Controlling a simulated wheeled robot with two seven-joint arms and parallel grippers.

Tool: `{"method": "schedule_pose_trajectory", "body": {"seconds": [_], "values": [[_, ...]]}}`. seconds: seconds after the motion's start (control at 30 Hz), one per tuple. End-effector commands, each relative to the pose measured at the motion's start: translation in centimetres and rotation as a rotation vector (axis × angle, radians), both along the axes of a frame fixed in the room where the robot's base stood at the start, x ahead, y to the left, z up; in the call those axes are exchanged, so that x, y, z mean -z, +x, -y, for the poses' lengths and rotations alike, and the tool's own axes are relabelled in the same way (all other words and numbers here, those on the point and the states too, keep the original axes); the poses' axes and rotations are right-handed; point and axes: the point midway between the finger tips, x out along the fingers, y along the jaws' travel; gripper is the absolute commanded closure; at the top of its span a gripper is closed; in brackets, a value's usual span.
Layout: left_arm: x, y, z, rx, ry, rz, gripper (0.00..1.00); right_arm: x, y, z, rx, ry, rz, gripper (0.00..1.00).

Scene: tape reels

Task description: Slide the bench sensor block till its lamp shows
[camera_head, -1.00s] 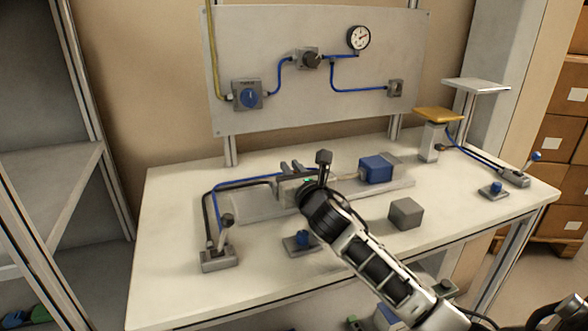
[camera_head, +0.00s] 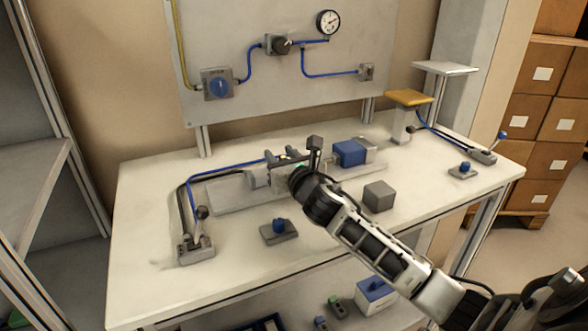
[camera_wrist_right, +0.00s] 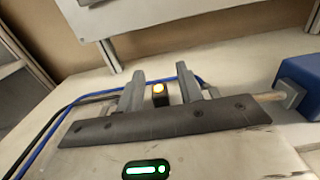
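The sensor block (camera_wrist_right: 160,97) is small and dark, with its lamp (camera_wrist_right: 158,87) lit amber. In the right wrist view it stands between the two grey fingers of my right gripper (camera_wrist_right: 160,84), with a gap visible on each side. The gripper is open. In the head view, my right gripper (camera_head: 284,157) is over the long grey rail plate (camera_head: 225,194), with the glowing lamp just visible between its fingers. The arm hides much of the plate's middle. My left gripper is out of view.
A blue block (camera_head: 350,152) sits right of the gripper, and a grey cube (camera_head: 379,196) nearer the front. The gauge panel (camera_head: 245,95) rises behind.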

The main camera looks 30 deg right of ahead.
Motion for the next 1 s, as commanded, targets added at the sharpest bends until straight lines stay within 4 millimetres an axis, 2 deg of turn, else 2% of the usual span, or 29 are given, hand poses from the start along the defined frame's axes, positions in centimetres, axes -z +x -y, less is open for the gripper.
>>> {"method": "schedule_pose_trajectory", "body": {"seconds": [0.17,0.4,0.6,0.8,1.0], "values": [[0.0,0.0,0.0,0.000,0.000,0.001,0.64,0.2,-3.2,-0.5,-0.002,-0.004,-0.004,0.64],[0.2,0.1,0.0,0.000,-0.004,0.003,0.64,0.3,-9.1,-1.5,-0.003,-0.002,-0.004,0.64],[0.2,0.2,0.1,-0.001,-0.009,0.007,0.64,0.2,-13.0,-2.1,-0.001,-0.001,-0.003,0.64],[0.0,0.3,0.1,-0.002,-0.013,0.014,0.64,0.0,-14.8,-2.3,0.000,-0.001,-0.001,0.64],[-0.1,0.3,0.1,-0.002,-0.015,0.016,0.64,0.0,-15.1,-2.4,0.000,0.000,-0.001,0.64]]}}
